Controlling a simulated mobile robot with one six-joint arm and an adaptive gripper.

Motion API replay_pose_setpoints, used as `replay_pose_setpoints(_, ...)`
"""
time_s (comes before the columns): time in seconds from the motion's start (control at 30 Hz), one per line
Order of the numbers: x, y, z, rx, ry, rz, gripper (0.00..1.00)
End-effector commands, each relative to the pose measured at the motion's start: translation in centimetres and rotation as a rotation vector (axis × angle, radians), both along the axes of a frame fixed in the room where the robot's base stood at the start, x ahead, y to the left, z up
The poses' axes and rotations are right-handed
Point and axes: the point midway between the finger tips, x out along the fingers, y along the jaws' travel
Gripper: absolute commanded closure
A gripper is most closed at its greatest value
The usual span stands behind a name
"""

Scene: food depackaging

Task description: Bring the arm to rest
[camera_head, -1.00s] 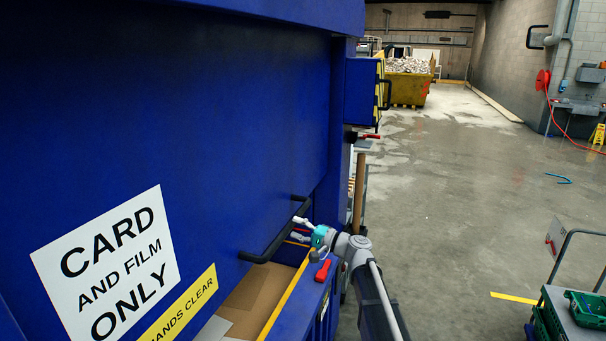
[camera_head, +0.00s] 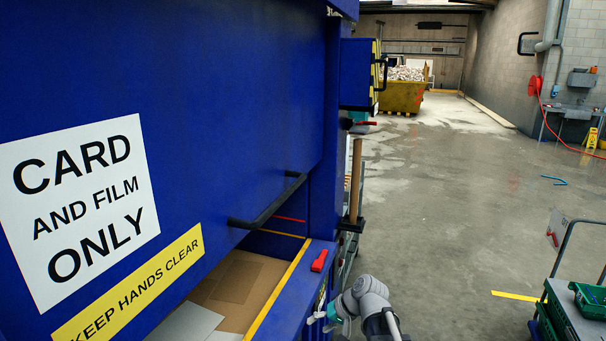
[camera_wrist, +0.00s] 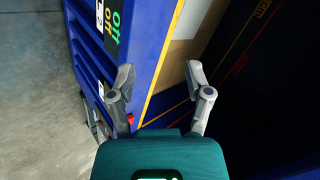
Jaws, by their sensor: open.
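My gripper (camera_wrist: 160,82) is open and empty in the wrist view, its two grey fingers spread apart. It points along the yellow-striped front edge of the blue baler, with cardboard (camera_wrist: 182,82) showing beyond the fingers. In the head view my arm is at the lower middle, bent beside the baler's front wall. My gripper (camera_head: 318,320) shows there only partly, low against that wall, and its fingers are too small to tell apart.
The blue baler (camera_head: 240,100) fills the left, with a black handle bar (camera_head: 268,203), cardboard (camera_head: 240,283) inside and a red lever (camera_head: 319,261) on its edge. A trolley with a green crate (camera_head: 590,298) stands at right. The floor (camera_head: 450,220) between is clear.

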Motion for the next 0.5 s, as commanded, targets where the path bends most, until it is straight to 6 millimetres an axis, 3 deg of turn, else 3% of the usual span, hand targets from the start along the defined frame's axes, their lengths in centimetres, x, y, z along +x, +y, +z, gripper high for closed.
replay_pose_setpoints(0.03, -1.3, -0.9, -2.5, -0.060, 0.015, 0.005, 0.35)
replay_pose_setpoints(0.2, -4.6, -4.5, -7.4, -0.271, 0.069, 0.017, 0.35)
replay_pose_setpoints(0.4, -8.1, -8.8, -11.7, -0.502, 0.134, 0.015, 0.35)
replay_pose_setpoints(0.5, -9.3, -10.4, -12.9, -0.588, 0.158, 0.012, 0.35)
